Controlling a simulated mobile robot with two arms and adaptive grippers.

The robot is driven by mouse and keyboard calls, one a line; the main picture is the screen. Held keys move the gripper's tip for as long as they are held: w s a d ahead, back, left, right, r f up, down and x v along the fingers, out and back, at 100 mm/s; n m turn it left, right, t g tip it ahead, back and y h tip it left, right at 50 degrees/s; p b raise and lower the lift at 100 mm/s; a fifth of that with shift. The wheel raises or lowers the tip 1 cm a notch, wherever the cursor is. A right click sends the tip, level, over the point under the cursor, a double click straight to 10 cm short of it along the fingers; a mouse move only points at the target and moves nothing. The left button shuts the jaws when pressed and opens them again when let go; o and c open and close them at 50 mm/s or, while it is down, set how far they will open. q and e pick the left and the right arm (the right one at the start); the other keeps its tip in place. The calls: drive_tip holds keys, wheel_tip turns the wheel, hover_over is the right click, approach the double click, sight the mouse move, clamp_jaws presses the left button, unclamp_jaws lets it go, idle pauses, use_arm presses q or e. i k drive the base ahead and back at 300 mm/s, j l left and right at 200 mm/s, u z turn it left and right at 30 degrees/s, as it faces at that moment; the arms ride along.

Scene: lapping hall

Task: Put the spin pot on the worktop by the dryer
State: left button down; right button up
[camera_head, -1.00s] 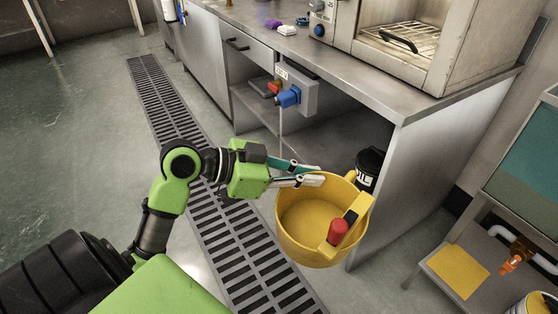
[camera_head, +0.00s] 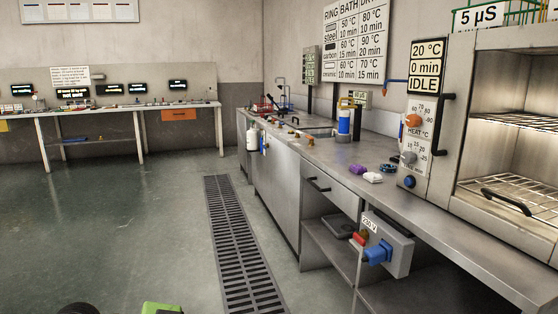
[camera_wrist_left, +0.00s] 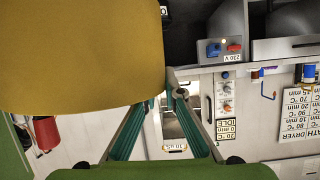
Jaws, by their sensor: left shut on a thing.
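The yellow spin pot (camera_wrist_left: 80,55) fills the upper left of the left wrist view; its far side and inside are hidden there. My left gripper (camera_wrist_left: 166,97) is shut on the pot's edge, with its fingertips at the pot's lower right. Neither pot nor gripper fingers show in the head view. The grey worktop (camera_head: 400,204) runs along the right of the head view. The dryer (camera_head: 432,130) stands on it at the right, with an IDLE display, knobs and an open chamber with wire racks. Its panel also shows upside down in the left wrist view.
A 230 V socket box (camera_head: 390,245) juts out below the front edge. A floor grate (camera_head: 238,245) runs alongside.

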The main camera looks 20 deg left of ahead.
sight(346, 156)
drive_tip(key=i+j+u, duration=0.15)
drive_tip(key=u, duration=0.25)
drive_tip(key=i+u, duration=0.15)
drive_tip(key=u, duration=0.25)
drive_tip(key=i+j+z, duration=0.15)
drive_tip(key=i+z, duration=0.2)
drive_tip(key=i, duration=0.5)
drive_tip(key=i+z, duration=0.2)
drive_tip(key=z, duration=0.25)
drive_tip(key=i+j+z, duration=0.15)
drive_tip(key=z, duration=0.3)
drive_tip(key=i+j+z, duration=0.15)
drive_tip(key=z, duration=0.35)
